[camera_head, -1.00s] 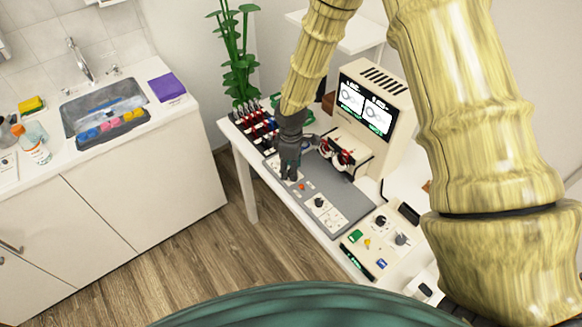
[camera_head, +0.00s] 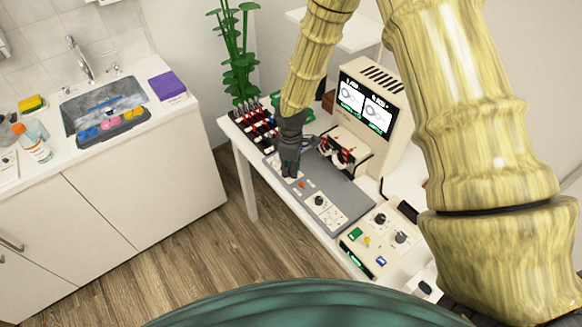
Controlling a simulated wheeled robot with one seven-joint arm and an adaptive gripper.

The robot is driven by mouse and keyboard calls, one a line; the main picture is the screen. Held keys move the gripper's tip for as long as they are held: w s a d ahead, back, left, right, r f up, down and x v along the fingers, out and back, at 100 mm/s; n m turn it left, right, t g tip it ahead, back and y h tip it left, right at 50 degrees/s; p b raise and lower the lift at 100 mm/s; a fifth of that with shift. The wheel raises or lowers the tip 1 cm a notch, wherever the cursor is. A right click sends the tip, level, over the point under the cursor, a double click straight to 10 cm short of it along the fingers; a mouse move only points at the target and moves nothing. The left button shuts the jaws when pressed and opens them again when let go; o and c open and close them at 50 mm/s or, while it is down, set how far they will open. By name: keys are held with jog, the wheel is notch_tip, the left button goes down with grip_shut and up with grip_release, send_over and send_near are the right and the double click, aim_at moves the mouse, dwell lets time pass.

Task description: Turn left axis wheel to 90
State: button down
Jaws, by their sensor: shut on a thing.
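My gripper (camera_head: 289,172) is at the left end of the grey device base (camera_head: 350,202), over the left white dial plate (camera_head: 274,163). Its fingers point down and are shut on the left axis wheel. The fingers hide the wheel, and its angle cannot be read. The right white dial plate (camera_head: 326,213) lies farther right on the same base, with its black wheel (camera_head: 319,201) in plain view. A small orange-red button (camera_head: 301,184) sits between the plates. The screen (camera_head: 364,107) shows two round figures; its text is too small to read.
A beige control box (camera_head: 378,243) with knobs stands at the table's right front. A red and black eyepiece unit (camera_head: 336,152) is below the screen. A rack with red items (camera_head: 258,127) and a green plant (camera_head: 238,70) stand behind my gripper. A sink counter (camera_head: 150,117) is at left.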

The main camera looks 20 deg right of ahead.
jog(key=shift+m+b, duration=0.6)
jog(key=shift+m, duration=2.2)
jog(key=c, duration=1.3)
grip_release()
jog(key=shift+o, duration=0.2)
notch_tip(320, 180, up, 12)
